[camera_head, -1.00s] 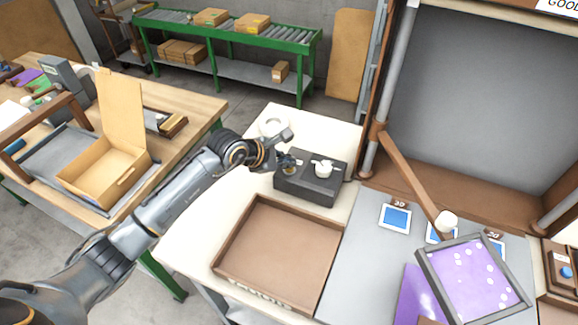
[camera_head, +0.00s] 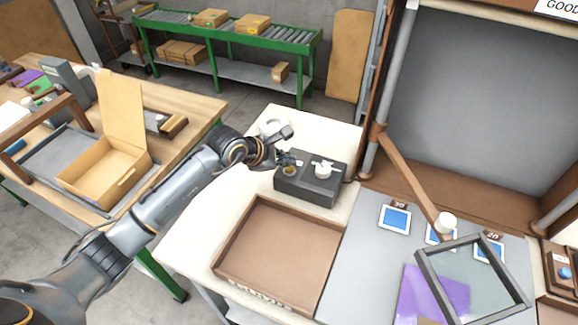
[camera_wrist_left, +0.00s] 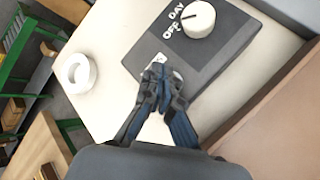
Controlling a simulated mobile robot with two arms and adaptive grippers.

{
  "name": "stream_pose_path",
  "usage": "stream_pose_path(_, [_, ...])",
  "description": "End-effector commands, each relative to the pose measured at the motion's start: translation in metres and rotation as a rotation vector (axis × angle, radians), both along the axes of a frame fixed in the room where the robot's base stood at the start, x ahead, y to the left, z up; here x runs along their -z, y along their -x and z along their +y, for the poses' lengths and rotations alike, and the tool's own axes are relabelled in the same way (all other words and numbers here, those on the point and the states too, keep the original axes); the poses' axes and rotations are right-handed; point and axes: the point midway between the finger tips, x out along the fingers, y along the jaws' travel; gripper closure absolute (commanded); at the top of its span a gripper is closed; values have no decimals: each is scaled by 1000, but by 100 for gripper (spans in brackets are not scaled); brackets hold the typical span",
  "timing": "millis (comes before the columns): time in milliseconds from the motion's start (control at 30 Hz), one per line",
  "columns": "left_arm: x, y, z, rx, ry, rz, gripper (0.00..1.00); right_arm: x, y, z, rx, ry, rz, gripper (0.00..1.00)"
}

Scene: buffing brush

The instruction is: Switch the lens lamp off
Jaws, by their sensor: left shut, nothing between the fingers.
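The dark control box (camera_head: 312,188) stands on the pale bench top. My right gripper is out of view.
A brown tray (camera_head: 232,232) lies in front of the box. A white ring-shaped roll (camera_wrist_left: 66,72) stands beside it. Blue-screened cards (camera_head: 395,218) lie on the grey mat. A brown post and arm (camera_head: 405,175) rise right of the box.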

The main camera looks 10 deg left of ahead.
Motion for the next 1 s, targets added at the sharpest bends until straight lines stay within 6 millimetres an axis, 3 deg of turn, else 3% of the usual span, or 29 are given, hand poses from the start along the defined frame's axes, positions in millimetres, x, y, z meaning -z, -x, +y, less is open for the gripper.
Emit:
stream_pose_path(167, [-5, 0, 0, 1, 0, -2, 100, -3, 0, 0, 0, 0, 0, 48])
stream_pose_path(700, [-57, -1, 0, 0, -1, -3, 100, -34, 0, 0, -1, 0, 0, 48])
stream_pose_path(1000, [-60, 0, 0, -1, 0, -1, 100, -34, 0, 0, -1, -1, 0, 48])
